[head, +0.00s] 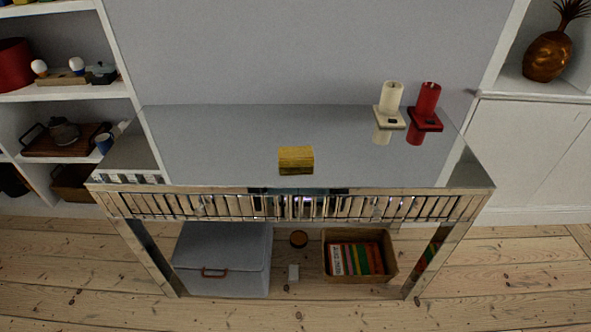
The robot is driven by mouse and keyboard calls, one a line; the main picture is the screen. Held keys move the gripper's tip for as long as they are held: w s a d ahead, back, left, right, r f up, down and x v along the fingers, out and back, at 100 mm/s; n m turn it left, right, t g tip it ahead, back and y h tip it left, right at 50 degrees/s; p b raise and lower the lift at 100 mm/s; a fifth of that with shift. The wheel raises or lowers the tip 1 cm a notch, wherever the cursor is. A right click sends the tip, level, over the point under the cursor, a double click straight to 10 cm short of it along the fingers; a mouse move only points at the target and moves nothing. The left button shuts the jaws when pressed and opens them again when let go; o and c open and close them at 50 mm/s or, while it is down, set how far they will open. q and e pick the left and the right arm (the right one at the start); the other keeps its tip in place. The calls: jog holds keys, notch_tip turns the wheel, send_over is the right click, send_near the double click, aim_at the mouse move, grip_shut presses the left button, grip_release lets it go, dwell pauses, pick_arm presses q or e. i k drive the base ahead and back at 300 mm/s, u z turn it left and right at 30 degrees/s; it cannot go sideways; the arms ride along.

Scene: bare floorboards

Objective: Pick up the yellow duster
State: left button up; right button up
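The yellow duster (296,160) is a small block-shaped thing. It lies on the mirrored top of a console table (230,140), near the middle of the front edge. Nothing touches it from the sides. Neither of my grippers shows in the head view.
A cream candle (391,97) and a red candle (427,100) stand on holders at the table's back right. Below are a grey box (223,260) and a basket (388,276) of books. Shelves (60,96) flank the left side. The tabletop around the duster is clear.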

aim_at(300, 156)
jog(key=k, duration=0.25)
jog(key=u, duration=1.5)
jog(key=i, duration=1.1)
jog(key=z, duration=1.4)
